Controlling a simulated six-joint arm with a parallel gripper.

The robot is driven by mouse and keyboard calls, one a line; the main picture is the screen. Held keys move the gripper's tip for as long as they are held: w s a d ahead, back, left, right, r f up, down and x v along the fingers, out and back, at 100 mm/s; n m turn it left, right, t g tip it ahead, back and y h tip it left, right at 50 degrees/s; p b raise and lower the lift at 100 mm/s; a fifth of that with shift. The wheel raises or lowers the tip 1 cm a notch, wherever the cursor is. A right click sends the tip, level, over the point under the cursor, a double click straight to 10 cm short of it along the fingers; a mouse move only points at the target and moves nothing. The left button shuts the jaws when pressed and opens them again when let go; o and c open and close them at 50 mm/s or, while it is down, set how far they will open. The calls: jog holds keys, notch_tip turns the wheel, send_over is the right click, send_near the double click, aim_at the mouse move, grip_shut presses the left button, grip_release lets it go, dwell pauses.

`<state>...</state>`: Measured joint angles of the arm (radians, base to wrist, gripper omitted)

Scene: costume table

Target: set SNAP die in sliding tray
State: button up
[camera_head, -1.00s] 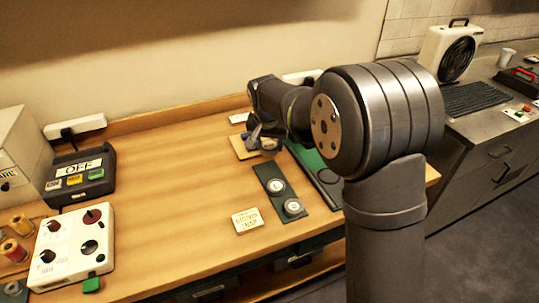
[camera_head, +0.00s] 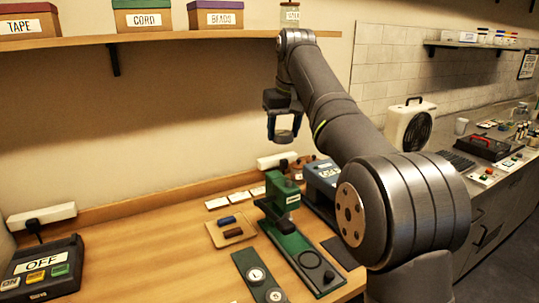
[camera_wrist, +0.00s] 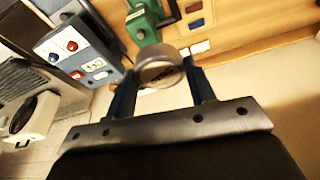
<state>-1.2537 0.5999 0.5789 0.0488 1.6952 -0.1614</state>
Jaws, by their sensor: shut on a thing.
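My gripper (camera_head: 284,132) is raised high above the back of the table, in front of the wall. In the wrist view its two blue fingers (camera_wrist: 158,82) are shut on a round grey metal piece (camera_wrist: 158,66), which looks like a die; its label cannot be read. A green press (camera_head: 280,192) stands on the table below, with a long green base and a dark round shape (camera_head: 311,260) at its near end, perhaps the sliding tray. A dark green board (camera_head: 247,257) left of it bears two round pale-topped dies (camera_head: 256,275).
A tan pad (camera_head: 222,239) with a blue and a brown block lies left of the press. A blue-grey box (camera_head: 322,175) stands behind it. A shelf (camera_head: 170,36) with labelled boxes runs above left.

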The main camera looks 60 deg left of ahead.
jog(key=shift+n, duration=0.3)
jog(key=r, duration=0.1)
jog(key=w+d+r, duration=0.1)
jog(key=d+r, duration=0.1)
jog(key=r, duration=0.1)
jog(key=shift+w+r, duration=0.1)
jog(key=shift+w, duration=0.05)
jog(key=w+f, duration=0.4)
jog(key=f, duration=1.3)
jog(key=m, duration=0.1)
send_over(309, 259)
notch_tip(309, 259, down, 17)
jog(key=shift+d+f, duration=0.2)
jog(key=shift+f, duration=1.4)
jog(key=shift+d+f, duration=0.2)
jog(key=shift+f, duration=1.4)
jog(key=shift+f, duration=0.55)
jog(key=o, duration=0.9)
jog(key=v, duration=1.1)
